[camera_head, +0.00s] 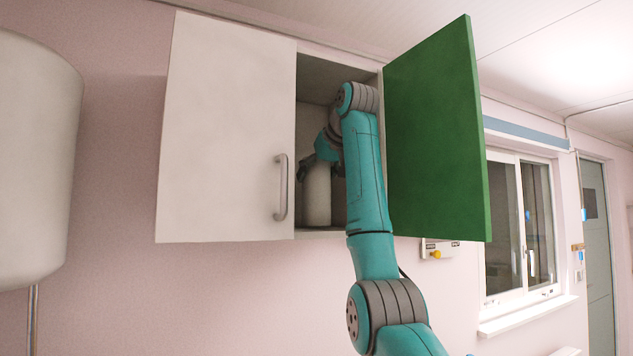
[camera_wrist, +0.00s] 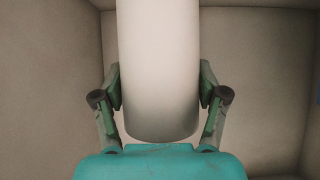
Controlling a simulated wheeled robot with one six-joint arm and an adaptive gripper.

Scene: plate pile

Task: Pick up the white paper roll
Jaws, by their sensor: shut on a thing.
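The white paper roll (camera_head: 317,195) stands upright inside the open wall cabinet in the head view. In the wrist view the roll (camera_wrist: 158,65) fills the middle, between the two fingers. My gripper (camera_wrist: 160,88) is shut on the roll, with a green finger pad at each side of it. In the head view my gripper (camera_head: 318,165) is at the upper part of the roll, partly hidden by my arm. I cannot tell whether the roll's bottom touches the cabinet floor.
The wall cabinet's left door (camera_head: 225,130) is shut. Its green right door (camera_head: 435,135) stands wide open, close to the right of my arm. A white rounded object (camera_head: 35,160) is at the far left. A window (camera_head: 520,225) is at the right.

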